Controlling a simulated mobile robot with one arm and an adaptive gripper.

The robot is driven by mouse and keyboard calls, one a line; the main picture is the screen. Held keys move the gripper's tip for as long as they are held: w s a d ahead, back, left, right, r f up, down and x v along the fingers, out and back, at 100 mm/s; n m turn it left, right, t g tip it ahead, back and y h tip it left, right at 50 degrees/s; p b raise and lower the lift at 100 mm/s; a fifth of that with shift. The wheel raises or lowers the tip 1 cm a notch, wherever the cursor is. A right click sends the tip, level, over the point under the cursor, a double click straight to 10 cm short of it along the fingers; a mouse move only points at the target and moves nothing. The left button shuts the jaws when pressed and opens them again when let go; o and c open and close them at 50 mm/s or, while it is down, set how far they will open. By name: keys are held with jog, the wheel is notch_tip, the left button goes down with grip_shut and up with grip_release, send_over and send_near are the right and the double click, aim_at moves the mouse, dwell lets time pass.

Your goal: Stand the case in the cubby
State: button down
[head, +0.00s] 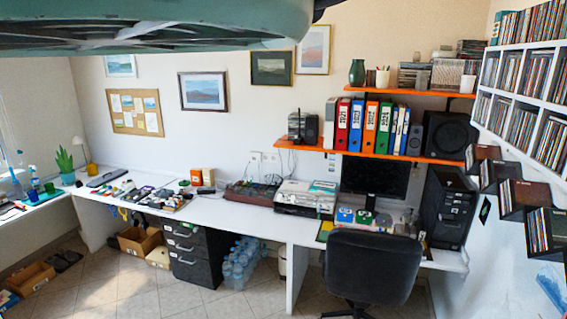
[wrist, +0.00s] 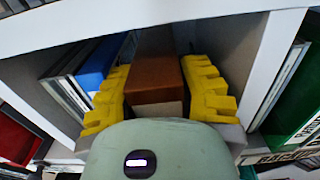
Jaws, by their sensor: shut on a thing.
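In the wrist view, a brown case (wrist: 155,72) stands between the yellow fingers of my gripper (wrist: 162,94). The fingers are shut on its two sides. The case and fingertips reach under the white front edge of a cubby (wrist: 262,78). A blue case (wrist: 100,64) and thinner grey cases (wrist: 66,86) lean to the left of my gripper, inside the same cubby. Whether the brown case touches the cubby floor or back is hidden. The head view does not show my gripper or the held case.
To the right of the cubby's white divider, a green case (wrist: 300,110) shows in the wrist view. A red item (wrist: 18,135) is at lower left. In the head view, white disc shelves (head: 520,48) full of cases hang on the right wall, above several dark disc boxes (head: 530,195).

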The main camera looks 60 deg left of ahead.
jog(key=c, duration=1)
grip_release()
jog(key=shift+f, duration=0.1)
jog(key=shift+a, duration=0.1)
